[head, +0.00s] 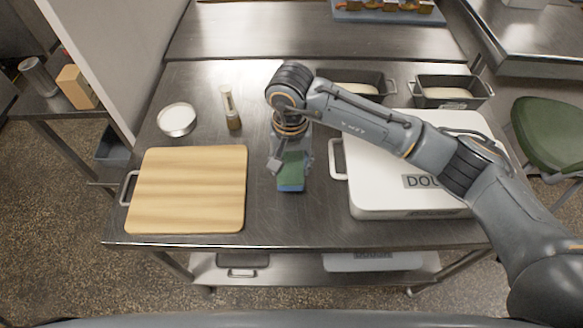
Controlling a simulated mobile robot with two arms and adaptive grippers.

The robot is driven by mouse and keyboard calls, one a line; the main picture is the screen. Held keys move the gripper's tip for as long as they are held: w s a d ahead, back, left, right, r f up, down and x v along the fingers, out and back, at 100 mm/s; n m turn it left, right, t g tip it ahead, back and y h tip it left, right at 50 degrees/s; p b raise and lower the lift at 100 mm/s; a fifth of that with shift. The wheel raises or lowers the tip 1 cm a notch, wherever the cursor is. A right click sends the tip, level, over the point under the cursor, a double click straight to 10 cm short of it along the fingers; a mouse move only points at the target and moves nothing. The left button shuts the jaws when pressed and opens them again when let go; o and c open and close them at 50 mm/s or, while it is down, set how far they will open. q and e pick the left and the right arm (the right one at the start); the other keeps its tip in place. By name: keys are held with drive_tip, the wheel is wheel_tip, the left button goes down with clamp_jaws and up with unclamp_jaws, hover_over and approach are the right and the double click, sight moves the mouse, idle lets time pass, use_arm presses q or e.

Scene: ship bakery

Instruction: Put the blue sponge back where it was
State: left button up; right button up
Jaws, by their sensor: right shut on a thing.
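The blue sponge (291,186) has a green upper side and a blue lower part. It is at the middle of the steel table (300,226), between a wooden board and a white box. My right gripper (290,163) comes down from above and is shut on the sponge. The gripper hides the sponge's far end. I cannot tell whether the sponge touches the table or hangs just above it. My left gripper is not in view.
The wooden board (188,190) lies left of the sponge. The white dough box (376,170) with a side handle stands right. Loaf pans (451,92) are at the back right. Table room in front is clear.

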sight(292, 173)
drive_tip(key=f+p, duration=0.2)
drive_tip(key=f, duration=0.1)
drive_tip(key=shift+w+d+f, duration=0.1)
drive_tip(key=shift+w+f, duration=0.05)
drive_tip(key=shift+w, duration=0.05)
drive_tip(key=shift+f, duration=0.2)
drive_tip(key=shift+f, duration=0.1)
drive_tip(key=shift+f+b, duration=0.15)
drive_tip(key=shift+b, duration=0.2)
drive_tip(key=o, duration=1)
